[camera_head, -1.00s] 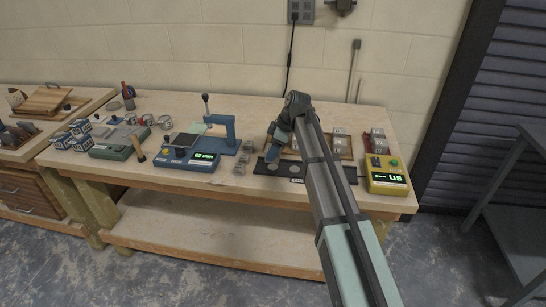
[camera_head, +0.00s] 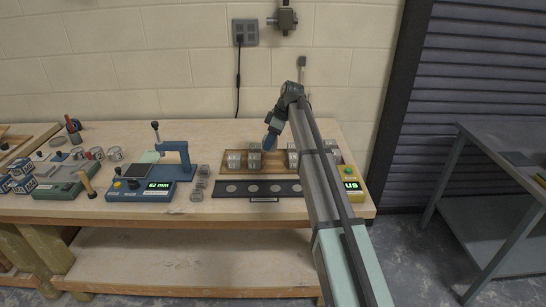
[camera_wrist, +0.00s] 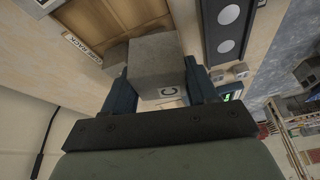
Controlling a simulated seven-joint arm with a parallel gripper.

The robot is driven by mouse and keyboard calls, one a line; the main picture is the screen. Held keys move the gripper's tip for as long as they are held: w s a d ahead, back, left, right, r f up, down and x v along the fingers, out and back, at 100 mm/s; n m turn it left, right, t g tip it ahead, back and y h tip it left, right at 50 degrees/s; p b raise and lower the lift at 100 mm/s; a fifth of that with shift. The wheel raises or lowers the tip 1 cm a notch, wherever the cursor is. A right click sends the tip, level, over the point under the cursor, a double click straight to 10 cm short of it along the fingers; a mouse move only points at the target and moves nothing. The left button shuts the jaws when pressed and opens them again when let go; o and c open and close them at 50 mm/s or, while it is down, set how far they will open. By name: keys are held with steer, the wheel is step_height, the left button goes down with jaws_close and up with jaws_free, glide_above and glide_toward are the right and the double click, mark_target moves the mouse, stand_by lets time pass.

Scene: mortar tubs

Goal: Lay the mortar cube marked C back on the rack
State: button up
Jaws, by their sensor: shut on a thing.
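My gripper (camera_wrist: 163,88) is shut on a grey mortar cube (camera_wrist: 155,58), whose pale label reads C in the wrist view. The fingers press on two opposite sides of it. In the head view my gripper (camera_head: 268,145) is over the wooden rack (camera_head: 266,160). The rack (camera_wrist: 95,18) also shows beyond the cube in the wrist view, with a white label at its edge. Another grey cube (camera_wrist: 114,56) is partly hidden behind the held one. I cannot tell whether the held cube touches the rack.
A dark strip with pale discs (camera_head: 265,188) lies in front. Small grey blocks (camera_head: 202,178) and a blue device (camera_head: 140,189) are left; a yellow device (camera_head: 351,185) is right, partly behind my arm.

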steer(key=shift+w+d+n, duration=0.95)
steer(key=shift+w+n, duration=0.25)
steer(key=shift+w, duration=3.6)
steer(key=shift+g, duration=0.3)
steer(key=shift+f, duration=4.5)
steer(key=shift+f, duration=0.1)
steer(key=o, duration=1.2)
steer(key=shift+o, duration=0.2)
steer(key=v, duration=1.2)
